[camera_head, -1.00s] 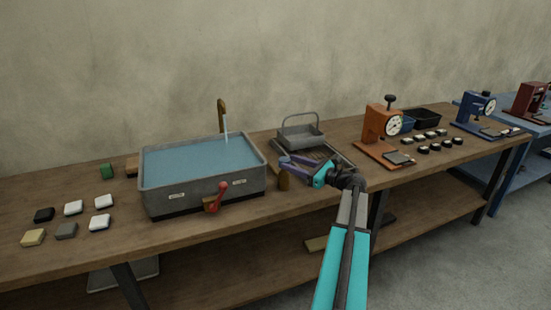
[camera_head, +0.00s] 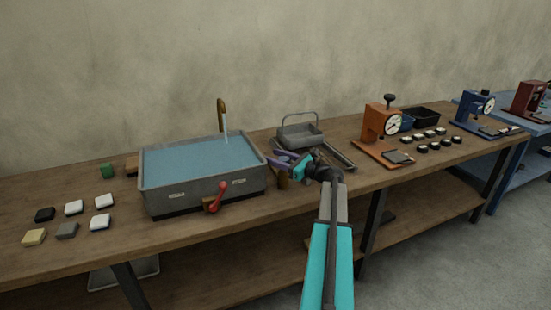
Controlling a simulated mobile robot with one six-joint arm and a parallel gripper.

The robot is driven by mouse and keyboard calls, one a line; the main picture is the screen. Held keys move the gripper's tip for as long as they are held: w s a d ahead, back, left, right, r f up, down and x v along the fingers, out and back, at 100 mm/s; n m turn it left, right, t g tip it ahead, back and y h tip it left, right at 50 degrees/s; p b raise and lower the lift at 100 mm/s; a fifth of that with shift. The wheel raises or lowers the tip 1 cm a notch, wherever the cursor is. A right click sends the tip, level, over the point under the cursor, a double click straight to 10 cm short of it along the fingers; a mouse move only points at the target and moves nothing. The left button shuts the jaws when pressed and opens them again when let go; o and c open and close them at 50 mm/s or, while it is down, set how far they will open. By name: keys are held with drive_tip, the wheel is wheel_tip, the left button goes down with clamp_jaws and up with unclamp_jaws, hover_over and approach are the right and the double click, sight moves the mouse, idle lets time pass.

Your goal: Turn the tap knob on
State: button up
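A grey basin (camera_head: 163,205) full of blue water stands on the wooden bench. A brass spout (camera_head: 222,108) rises behind it, and a thin stream of water (camera_head: 225,137) falls from it into the basin. A red lever (camera_head: 219,194) is on the basin's front face. A small brown upright piece (camera_head: 284,181) stands just right of the basin; I cannot tell if it is the tap knob. My gripper (camera_head: 276,160), with purple fingers, is beside the basin's right wall, over the top of this piece. Its fingers look apart, with nothing clearly held. Whether it touches the piece is unclear.
A grey wire-handled tray (camera_head: 300,137) sits on a rack (camera_head: 340,153) behind my gripper. An orange dial press (camera_head: 379,125) stands to the right. Several small blocks lie left of the basin, with a green block (camera_head: 107,171) behind them. The bench front is mostly clear.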

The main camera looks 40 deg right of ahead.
drive_tip(key=c, duration=0.7)
drive_tip(key=shift+m+h, duration=0.3)
drive_tip(key=shift+h, duration=0.1)
drive_tip(key=shift+d+m+h, duration=0.25)
drive_tip(key=shift+m+h, duration=0.4)
drive_tip(key=shift+h, duration=0.4)
drive_tip(key=shift+d+m+h, duration=0.25)
drive_tip(key=shift+m+h, duration=0.35)
drive_tip(key=shift+h, duration=0.5)
drive_tip(key=shift+d+m+h, duration=0.25)
drive_tip(key=shift+m+h, duration=0.4)
drive_tip(key=shift+h, duration=0.4)
drive_tip(key=o, duration=0.8)
drive_tip(key=shift+s, duration=0.15)
